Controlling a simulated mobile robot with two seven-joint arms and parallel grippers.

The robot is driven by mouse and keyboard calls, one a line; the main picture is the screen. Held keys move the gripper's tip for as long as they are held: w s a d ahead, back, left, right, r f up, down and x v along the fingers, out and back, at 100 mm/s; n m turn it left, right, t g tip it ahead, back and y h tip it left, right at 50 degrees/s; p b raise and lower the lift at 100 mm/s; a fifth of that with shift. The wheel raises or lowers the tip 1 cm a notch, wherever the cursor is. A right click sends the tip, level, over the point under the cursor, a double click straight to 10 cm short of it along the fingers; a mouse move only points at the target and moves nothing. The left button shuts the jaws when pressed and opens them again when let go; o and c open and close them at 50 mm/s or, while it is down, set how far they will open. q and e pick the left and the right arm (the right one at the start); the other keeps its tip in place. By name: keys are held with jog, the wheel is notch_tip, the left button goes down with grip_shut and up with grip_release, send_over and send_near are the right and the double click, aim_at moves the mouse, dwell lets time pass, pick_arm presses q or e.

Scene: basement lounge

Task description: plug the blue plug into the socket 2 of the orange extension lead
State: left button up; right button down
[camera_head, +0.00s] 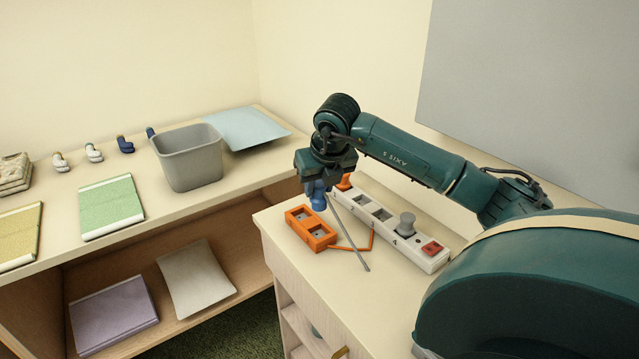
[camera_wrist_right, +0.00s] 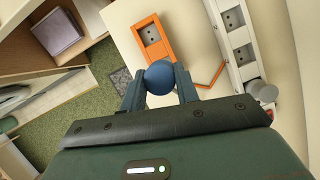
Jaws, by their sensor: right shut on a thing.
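My right gripper (camera_head: 314,183) is shut on the blue plug (camera_head: 318,199), with its jaws pointing down. In the wrist view the blue plug (camera_wrist_right: 159,77) sits between the two fingertips (camera_wrist_right: 160,86). The orange extension lead (camera_head: 311,243) lies on the cabinet top, below and close to the plug; the plug appears above it, apart from the sockets. In the wrist view the lead (camera_wrist_right: 139,40) shows one socket clearly, and the plug covers part of its near end. I cannot read its socket numbers. My left gripper is not in view.
A white power strip (camera_head: 428,262) lies right of the lead, holding a grey plug (camera_head: 406,224) and an orange plug (camera_head: 344,181). A thin grey rod-like thing (camera_head: 352,245) crosses between them. A bin (camera_head: 189,160) stands on the left shelf unit. The cabinet's front edge is near the lead.

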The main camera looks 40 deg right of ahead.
aim_at(321, 210)
pick_arm(q)
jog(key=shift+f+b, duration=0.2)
jog(key=shift+b, duration=0.15)
pick_arm(e)
jog(key=shift+f+b, duration=0.65)
jog(key=shift+f, duration=0.25)
jog(key=shift+f+b, duration=0.95)
jog(key=shift+f, duration=0.2)
jog(key=shift+f+b, duration=0.75)
jog(key=shift+f, duration=0.1)
jog(key=shift+f+b, duration=0.85)
jog(key=shift+f, duration=0.2)
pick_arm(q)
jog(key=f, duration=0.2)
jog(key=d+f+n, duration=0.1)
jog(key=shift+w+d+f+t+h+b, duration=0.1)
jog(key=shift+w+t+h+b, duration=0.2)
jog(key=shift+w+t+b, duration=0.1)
pick_arm(e)
jog(key=shift+f, duration=0.3)
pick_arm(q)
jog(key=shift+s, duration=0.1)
pick_arm(e)
jog(key=c, duration=1)
grip_release()
